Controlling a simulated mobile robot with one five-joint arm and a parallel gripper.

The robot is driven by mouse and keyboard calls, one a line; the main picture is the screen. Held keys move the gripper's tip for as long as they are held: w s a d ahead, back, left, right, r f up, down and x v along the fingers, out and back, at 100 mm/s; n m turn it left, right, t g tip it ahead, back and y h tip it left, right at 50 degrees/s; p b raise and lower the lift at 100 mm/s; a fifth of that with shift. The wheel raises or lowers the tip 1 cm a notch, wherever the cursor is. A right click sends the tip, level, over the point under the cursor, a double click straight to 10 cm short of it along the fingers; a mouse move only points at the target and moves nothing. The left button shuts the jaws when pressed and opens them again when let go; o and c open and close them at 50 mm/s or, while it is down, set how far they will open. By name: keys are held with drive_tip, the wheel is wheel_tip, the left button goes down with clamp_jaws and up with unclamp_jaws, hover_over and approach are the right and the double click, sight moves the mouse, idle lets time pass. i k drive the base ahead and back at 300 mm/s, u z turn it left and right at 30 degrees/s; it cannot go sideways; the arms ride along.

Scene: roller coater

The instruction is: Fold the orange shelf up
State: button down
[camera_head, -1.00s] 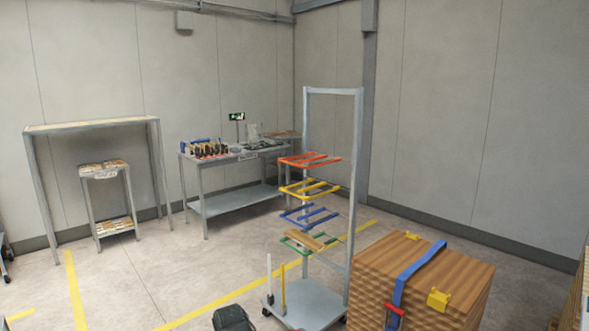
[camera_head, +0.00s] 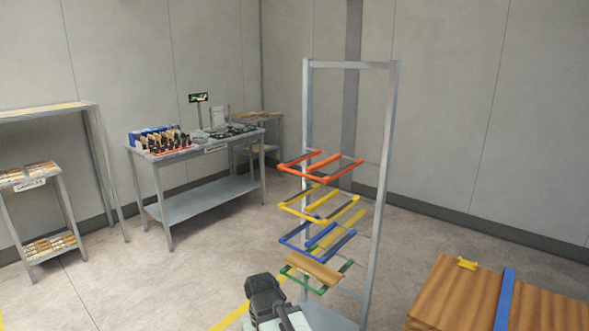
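The orange shelf (camera_head: 313,170) is the top one of several coloured shelves on a tall grey rack. It sticks out about level from the rack's frame (camera_head: 384,140). The yellow shelf (camera_head: 305,217) is below it, then the blue shelf (camera_head: 292,247), then the green shelf (camera_head: 306,286) with a wooden board (camera_head: 314,270) on it. A dark grey part of my arm shows at the bottom, in front of the rack and well below the orange shelf. I cannot make out my gripper's fingers.
A workbench (camera_head: 212,200) with tools and a small screen stands to the left behind the rack. A wooden stack (camera_head: 450,300) with a blue strap (camera_head: 505,298) is at the lower right. Bare floor (camera_head: 190,270) lies to the left of the rack.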

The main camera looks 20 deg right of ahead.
sight(283, 167)
drive_tip(key=u, duration=0.1)
drive_tip(key=i, duration=1.2)
drive_tip(key=u, duration=0.3)
drive_tip(key=k, duration=0.65)
drive_tip(key=z, duration=0.35)
drive_tip(key=k, duration=0.1)
drive_tip(key=u, duration=0.5)
drive_tip(key=i, duration=0.7)
drive_tip(key=z, duration=0.05)
